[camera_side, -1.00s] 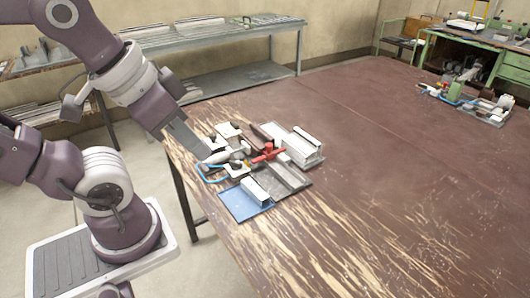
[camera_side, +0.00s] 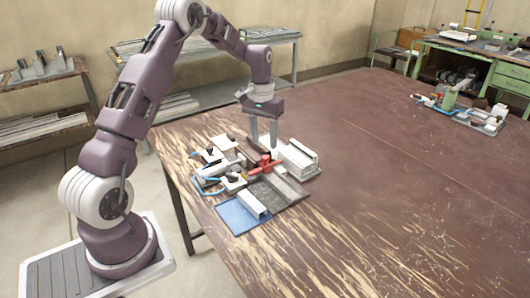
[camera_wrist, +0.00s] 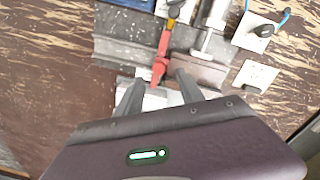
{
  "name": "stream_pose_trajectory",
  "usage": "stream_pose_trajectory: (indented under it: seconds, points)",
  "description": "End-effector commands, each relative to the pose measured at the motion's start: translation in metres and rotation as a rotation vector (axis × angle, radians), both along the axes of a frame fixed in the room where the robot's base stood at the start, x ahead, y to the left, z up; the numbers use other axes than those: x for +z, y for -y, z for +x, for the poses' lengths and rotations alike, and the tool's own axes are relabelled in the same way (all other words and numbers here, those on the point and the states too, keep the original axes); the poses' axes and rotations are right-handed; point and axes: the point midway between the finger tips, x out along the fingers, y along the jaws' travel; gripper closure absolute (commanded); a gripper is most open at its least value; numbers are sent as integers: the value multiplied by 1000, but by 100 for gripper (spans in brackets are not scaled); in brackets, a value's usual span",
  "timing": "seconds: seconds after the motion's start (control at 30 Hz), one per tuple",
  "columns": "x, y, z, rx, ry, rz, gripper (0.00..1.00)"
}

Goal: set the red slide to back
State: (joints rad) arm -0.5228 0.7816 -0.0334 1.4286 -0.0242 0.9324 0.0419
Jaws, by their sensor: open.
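The red slide (camera_side: 267,165) sits on the dark grey base plate (camera_side: 284,186) of the clamp bench, with a raised red knob and a bar. In the wrist view the red slide (camera_wrist: 163,45) runs down to its round knob, just beyond the space between my fingertips. My gripper (camera_side: 263,149) points straight down above the slide, its two fingers apart and empty. In the wrist view my gripper (camera_wrist: 157,84) shows both fingertips, one on each side of the knob's line. I cannot tell whether a finger touches the slide.
A blue plate (camera_side: 236,216) with a light metal profile (camera_side: 252,205) lies at the front. A white block (camera_side: 300,158) stands right of the slide. Toggle clamps with a blue handle (camera_side: 207,188) crowd the left.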

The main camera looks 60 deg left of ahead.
Motion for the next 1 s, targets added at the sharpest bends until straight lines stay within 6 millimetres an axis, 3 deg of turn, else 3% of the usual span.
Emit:
stream_pose_trajectory:
  seconds: [0.1,0.23,0.57,0.8,1.0]
  points:
    - [-25,2,-1,-1,-4,-2,55]
    - [-44,3,0,-1,-4,-2,55]
    - [-52,3,1,-1,-1,0,55]
    - [-51,3,1,-2,-1,0,100]
    - [-51,3,1,-2,-1,0,100]
